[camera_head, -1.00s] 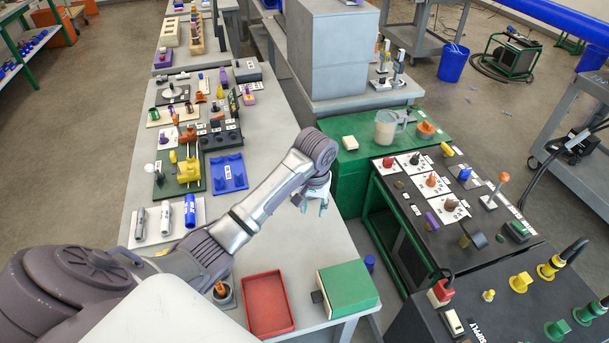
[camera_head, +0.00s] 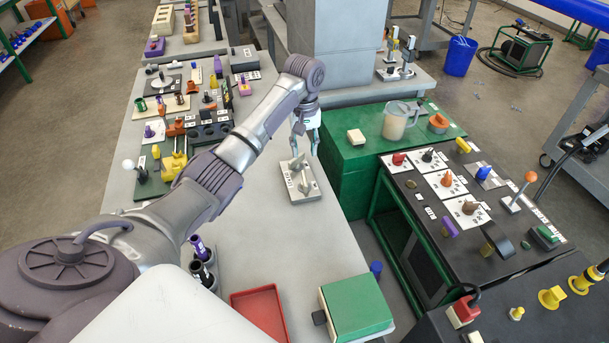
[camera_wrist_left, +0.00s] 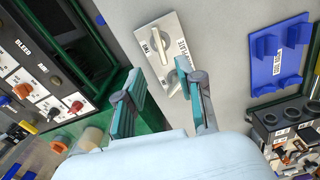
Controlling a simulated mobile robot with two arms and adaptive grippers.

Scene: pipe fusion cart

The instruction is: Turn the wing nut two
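A light grey plate (camera_head: 302,190) lies on the grey table just in front of my left gripper. Raised grey winged pieces (camera_head: 298,170) and white labels are on it. My right gripper is not in view.
A green bench (camera_head: 345,150) with a clear jug (camera_head: 398,122) stands right of the plate. A black control panel (camera_head: 410,205) is farther right. A red tray (camera_head: 260,310) and green box (camera_head: 355,308) are near. The table between them and the plate is clear.

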